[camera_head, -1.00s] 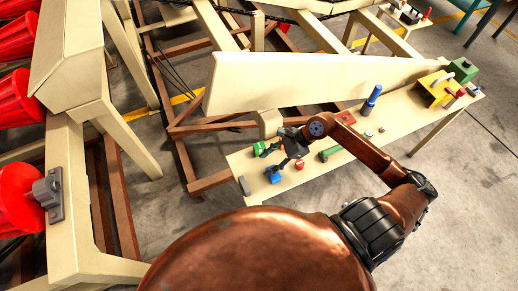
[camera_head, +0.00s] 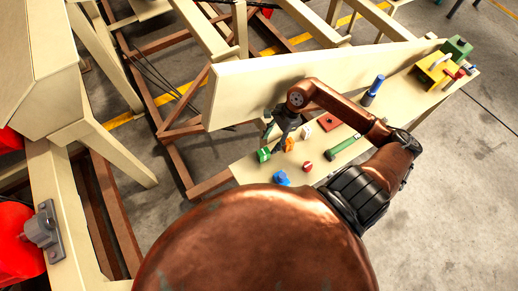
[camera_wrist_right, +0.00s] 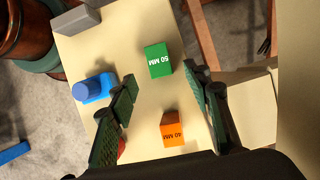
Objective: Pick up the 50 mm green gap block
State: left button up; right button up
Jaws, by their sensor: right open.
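The green 50 mm gap block (camera_wrist_right: 158,60) lies on the bench with its "50 MM" label facing up in the right wrist view. It also shows near the bench's left end in the head view (camera_head: 263,155). My right gripper (camera_wrist_right: 160,78) is open and empty. In the wrist view its fingers are spread, and the green block appears just beyond the tips, between their lines. An orange 40 mm block (camera_wrist_right: 173,128) appears lower between the fingers. In the head view my right gripper (camera_head: 279,127) is beside the green block, toward the upright board. My left gripper is not in view.
A blue piece (camera_wrist_right: 93,88) and a grey block (camera_wrist_right: 75,18) lie left of the green block. A tall cream board (camera_head: 300,85) stands along the bench's far side.

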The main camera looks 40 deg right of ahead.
aim_at(264, 151)
jog(key=x, duration=0.2)
jog(key=shift+a+f, duration=0.45)
jog(key=shift+f, duration=0.1)
jog(key=p+x, duration=0.1)
jog(key=x, duration=0.2)
jog(key=shift+a+f, duration=0.1)
jog(key=shift+w+a+f, duration=0.1)
jog(key=shift+f, duration=0.4)
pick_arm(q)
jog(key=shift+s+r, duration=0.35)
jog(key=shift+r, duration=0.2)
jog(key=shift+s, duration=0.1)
pick_arm(e)
jog(key=shift+c, duration=0.5)
jog(key=c, duration=0.5)
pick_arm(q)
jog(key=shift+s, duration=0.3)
pick_arm(e)
grip_shut()
